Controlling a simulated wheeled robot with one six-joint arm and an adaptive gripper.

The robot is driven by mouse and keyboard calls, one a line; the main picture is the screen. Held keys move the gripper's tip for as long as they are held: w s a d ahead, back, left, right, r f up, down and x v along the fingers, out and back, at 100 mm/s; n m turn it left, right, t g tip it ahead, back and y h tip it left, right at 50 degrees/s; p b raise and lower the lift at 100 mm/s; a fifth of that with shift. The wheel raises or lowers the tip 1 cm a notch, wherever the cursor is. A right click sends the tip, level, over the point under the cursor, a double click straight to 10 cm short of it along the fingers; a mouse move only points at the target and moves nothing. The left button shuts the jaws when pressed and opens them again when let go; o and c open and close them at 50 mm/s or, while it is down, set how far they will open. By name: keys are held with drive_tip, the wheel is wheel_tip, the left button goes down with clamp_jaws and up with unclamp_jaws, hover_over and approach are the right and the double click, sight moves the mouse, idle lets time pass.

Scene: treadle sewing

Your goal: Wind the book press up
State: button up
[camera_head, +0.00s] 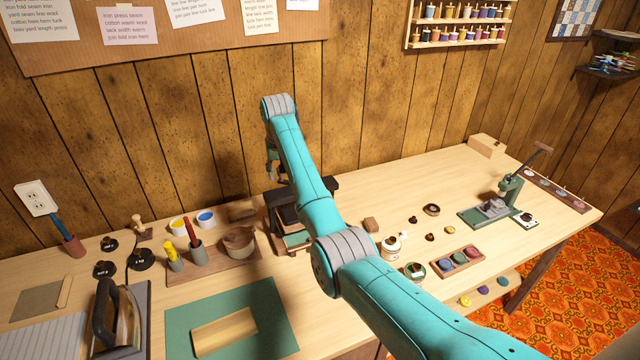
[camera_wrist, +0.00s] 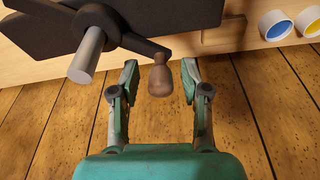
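The book press (camera_head: 284,200) is a dark frame on the table near the wall, partly hidden behind my arm in the head view. In the wrist view, the dark press (camera_wrist: 150,12) fills the top. A grey screw rod (camera_wrist: 88,52) and a black crank arm (camera_wrist: 135,40) show there; the crank ends in a brown wooden knob (camera_wrist: 160,78). My gripper (camera_wrist: 160,76) is open, with its fingers on either side of the knob and a visible gap to each. In the head view my gripper (camera_head: 273,168) is above the press, mostly hidden by my arm.
Left of the press are a round wooden pot (camera_head: 239,242), a grey cup with a red tool (camera_head: 197,254) and paint pots (camera_head: 205,219). Right of my arm stand small jars (camera_head: 391,246) and a green hand press (camera_head: 494,208). The plank wall (camera_head: 350,110) is close behind.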

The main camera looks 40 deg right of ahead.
drive_tip(key=shift+r, duration=0.1)
drive_tip(key=shift+r, duration=3.45)
drive_tip(key=shift+s, duration=0.15)
